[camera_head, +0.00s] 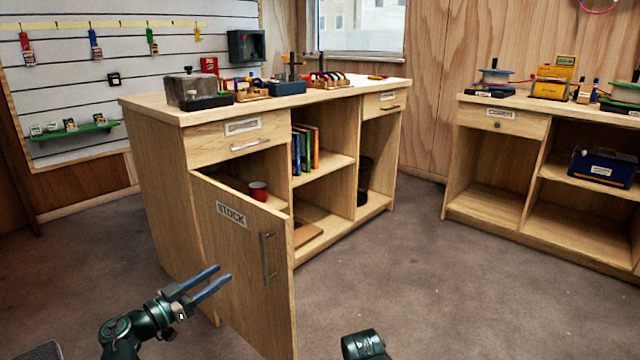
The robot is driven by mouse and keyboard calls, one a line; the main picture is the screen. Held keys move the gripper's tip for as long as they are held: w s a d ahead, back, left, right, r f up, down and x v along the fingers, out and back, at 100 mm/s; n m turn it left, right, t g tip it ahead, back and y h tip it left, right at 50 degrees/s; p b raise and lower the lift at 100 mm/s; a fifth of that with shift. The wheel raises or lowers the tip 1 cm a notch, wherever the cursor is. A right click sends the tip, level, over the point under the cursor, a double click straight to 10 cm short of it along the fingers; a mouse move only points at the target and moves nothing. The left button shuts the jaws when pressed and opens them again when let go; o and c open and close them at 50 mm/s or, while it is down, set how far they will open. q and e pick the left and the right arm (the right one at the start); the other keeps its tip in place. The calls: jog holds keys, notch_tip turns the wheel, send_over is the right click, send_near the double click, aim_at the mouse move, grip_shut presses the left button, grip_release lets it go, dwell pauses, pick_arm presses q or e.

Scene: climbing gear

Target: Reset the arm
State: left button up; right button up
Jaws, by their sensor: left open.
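My left gripper (212,283) is open and empty. Its two blue-grey fingers point right, in front of the open cabinet door (243,255) labelled STOCK; I cannot tell whether they touch it. The door is swung out toward me and has a metal bar handle (268,257). Part of my right arm (363,345) shows at the bottom edge, but its gripper fingers are not in view.
The wooden workbench (150,104) carries climbing gear. A red cup (258,190) stands inside behind the open door. A second cabinet (540,114) stands at the right with a blue box (602,168) on its shelf. The floor (430,270) between is clear.

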pick_arm(q)
jog(key=w+a+r+n+t+y, duration=0.3)
jog(key=w+a+n+t+y, duration=0.3)
jog(key=y, duration=0.5)
notch_tip(320, 180, down, 11)
jog(key=a+n+g+y, duration=0.1)
jog(key=n+g+y, duration=0.5)
jog(key=g, duration=0.3)
jog(key=s+d+f+m+g+h, duration=0.25)
jog(key=s+d+f+g, duration=0.35)
jog(key=s+d+f, duration=0.3)
jog(key=s+d+f+m+g+h, duration=0.2)
jog(key=s+d+f+g+h, duration=0.35)
jog(key=d, duration=0.55)
jog(key=s+d+r+m+g+y+p, duration=0.1)
jog(key=s+d+r+m+p, duration=0.1)
jog(key=s+d+r+p, duration=0.3)
jog(key=s+d+r+m+y+p, duration=0.2)
jog(key=d+r+p, duration=0.4)
jog(key=p, duration=0.1)
notch_tip(320, 180, up, 37)
jog(key=p, duration=3.6)
jog(key=shift+a+p, duration=0.25)
jog(key=shift+p, duration=0.15)
